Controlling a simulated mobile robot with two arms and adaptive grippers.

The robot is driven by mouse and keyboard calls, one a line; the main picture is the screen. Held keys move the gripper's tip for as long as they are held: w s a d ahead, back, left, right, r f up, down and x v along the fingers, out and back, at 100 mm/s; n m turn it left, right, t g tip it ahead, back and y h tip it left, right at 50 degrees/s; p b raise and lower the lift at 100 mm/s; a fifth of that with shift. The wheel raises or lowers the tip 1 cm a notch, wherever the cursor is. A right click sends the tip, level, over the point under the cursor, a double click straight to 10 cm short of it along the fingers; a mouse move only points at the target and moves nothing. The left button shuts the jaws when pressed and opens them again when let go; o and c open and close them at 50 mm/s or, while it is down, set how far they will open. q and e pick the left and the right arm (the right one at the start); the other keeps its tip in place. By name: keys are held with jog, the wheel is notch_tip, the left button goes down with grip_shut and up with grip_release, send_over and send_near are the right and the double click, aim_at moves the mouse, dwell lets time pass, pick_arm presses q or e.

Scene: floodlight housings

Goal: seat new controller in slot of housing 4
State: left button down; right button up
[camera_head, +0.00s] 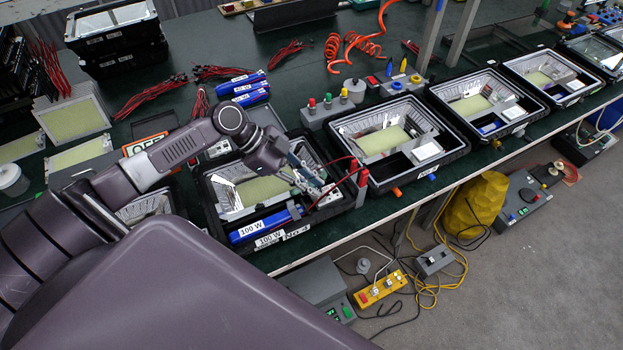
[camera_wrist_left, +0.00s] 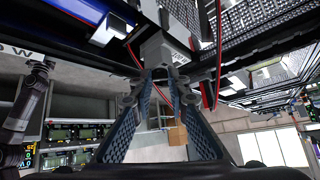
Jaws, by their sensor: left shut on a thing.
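Housing 4 (camera_head: 212,206), a black frame labelled No-4, lies open on the bench, with a pale yellow-green panel inside. A blue controller (camera_head: 268,222) marked 100 W lies along its front slot; I cannot tell whether it is fully down. The fingers hide the contact. My right gripper is not visible.
More open housings (camera_head: 370,183) run along the bench to the right. Spare blue controllers (camera_head: 245,98) and red leads (camera_head: 150,95) lie behind. A red post (camera_head: 363,177) with a red wire stands close right of the gripper. The bench edge is just in front.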

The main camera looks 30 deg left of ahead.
pick_arm(q)
jog(key=shift+f+b, duration=0.8)
jog(key=shift+f, duration=0.25)
jog(key=c, duration=1.8)
grip_release()
jog(key=shift+o, duration=0.2)
jog(key=v, duration=1.2)
jog(key=shift+s, duration=0.1)
